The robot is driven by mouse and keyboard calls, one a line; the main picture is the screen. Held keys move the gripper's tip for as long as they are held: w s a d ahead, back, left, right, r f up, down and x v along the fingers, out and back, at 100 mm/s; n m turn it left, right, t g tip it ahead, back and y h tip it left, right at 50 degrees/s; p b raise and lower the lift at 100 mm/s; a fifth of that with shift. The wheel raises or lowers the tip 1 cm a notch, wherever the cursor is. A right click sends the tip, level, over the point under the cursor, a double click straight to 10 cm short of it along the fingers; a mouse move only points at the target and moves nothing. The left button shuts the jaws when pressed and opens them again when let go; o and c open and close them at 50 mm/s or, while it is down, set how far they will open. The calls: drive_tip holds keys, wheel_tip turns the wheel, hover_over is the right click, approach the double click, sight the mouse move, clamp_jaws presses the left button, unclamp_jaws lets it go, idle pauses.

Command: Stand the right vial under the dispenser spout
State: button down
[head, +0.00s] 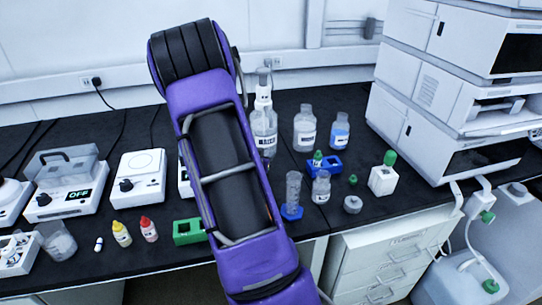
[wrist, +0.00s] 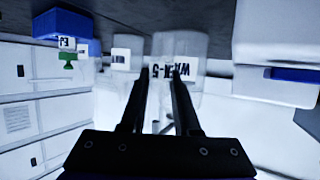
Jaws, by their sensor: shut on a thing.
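In the head view my gripper is hidden behind my purple arm. In the wrist view, which is upside down, my two dark fingers (wrist: 163,72) are a little apart. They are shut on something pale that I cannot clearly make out. A clear labelled bottle (wrist: 190,47) stands just beyond the fingertips. A green-capped vial (head: 317,158) stands in a blue rack (head: 333,167) right of my arm. It also shows in the wrist view, with its green cap (wrist: 68,57). A tall bottle with a white pump top (head: 263,95), likely the dispenser, stands beside my arm; its spout is unclear.
Clear bottles (head: 305,130) stand at the back. Stacked instruments (head: 440,120) bound the right side. A green rack (head: 188,231) sits left of my arm.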

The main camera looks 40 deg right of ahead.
drive_tip(key=w+d, duration=0.1)
drive_tip(key=d, duration=0.2)
drive_tip(key=w+d, duration=0.1)
drive_tip(key=shift+w+d, duration=0.3)
drive_tip(key=shift+d, duration=0.05)
drive_tip(key=shift+f+b, duration=0.45)
drive_tip(key=shift+f, duration=1.3)
drive_tip(key=shift+f, duration=0.1)
drive_tip(key=c, duration=0.6)
unclamp_jaws()
drive_tip(key=shift+c, duration=0.2)
drive_tip(key=shift+a+r, duration=0.15)
drive_tip(key=shift+r, duration=0.05)
drive_tip(key=p+v, duration=0.1)
drive_tip(key=v, duration=1)
drive_tip(key=shift+s+a, duration=0.15)
drive_tip(key=shift+a, duration=0.05)
drive_tip(key=shift+r, duration=0.15)
